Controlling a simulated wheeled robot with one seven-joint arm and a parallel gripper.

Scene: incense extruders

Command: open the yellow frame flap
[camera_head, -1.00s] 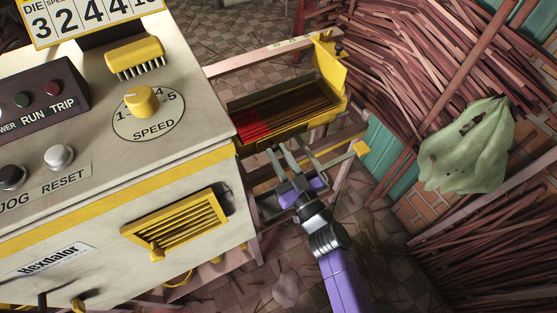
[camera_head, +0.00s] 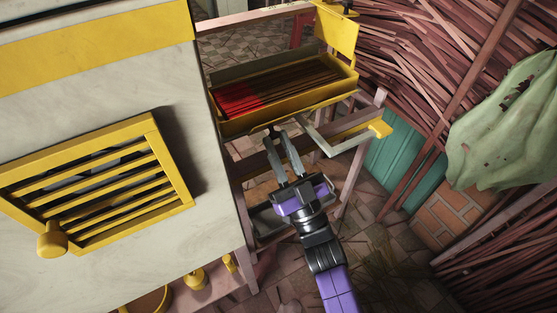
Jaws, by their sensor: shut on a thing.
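A yellow louvred frame (camera_head: 172,166) lies against the cream machine's side, with a yellow knob (camera_head: 52,239) at its lower left. A yellow-walled tray (camera_head: 310,104) with red and brown sticks stands right of the machine, with an upright yellow plate (camera_head: 337,30) at its far right end. I cannot tell for sure which is the flap. My gripper (camera_head: 276,136) is at the tray's near lower side, right of and away from the louvred frame. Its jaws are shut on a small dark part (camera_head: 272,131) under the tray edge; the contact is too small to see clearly.
A grey bracket with a yellow end (camera_head: 380,129) sticks out just right of my gripper. Pinkish rails (camera_head: 255,20) carry the tray. A green sack (camera_head: 505,135) and stick bundles (camera_head: 430,50) crowd the right. Tiled floor (camera_head: 395,265) shows below.

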